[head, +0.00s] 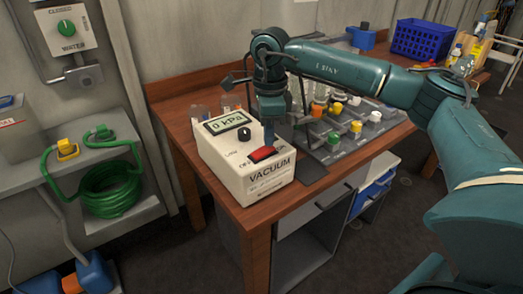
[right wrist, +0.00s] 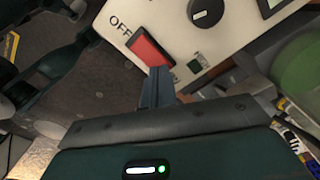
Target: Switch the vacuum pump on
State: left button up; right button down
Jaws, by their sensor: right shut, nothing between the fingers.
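The vacuum pump (head: 228,168) is a white box marked VACUUM on the near left of the wooden bench. Its display (head: 228,122) reads 0 kPa. A red rocker switch (head: 263,154) sits on its top panel, with a black knob (head: 244,133) behind it. In the right wrist view the red switch (right wrist: 151,49) has OFF printed by its left end. My right gripper (head: 268,142) points down at the switch, shut and empty. Its fingertips (right wrist: 158,72) overlap the end of the switch away from OFF; I cannot tell whether they touch. My left gripper is not in view.
A grey rack with colored valve knobs (head: 334,137) stands right of the pump, close to my right gripper. A blue crate (head: 421,40) is at the back right. A green coiled hose (head: 108,190) lies on the shelf at left.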

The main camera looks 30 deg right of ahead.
jog(key=shift+f+b, duration=0.4)
jog(key=shift+f, duration=0.25)
jog(key=shift+r, duration=0.15)
jog(key=shift+r+p, duration=2.55)
jog(key=shift+r, duration=0.85)
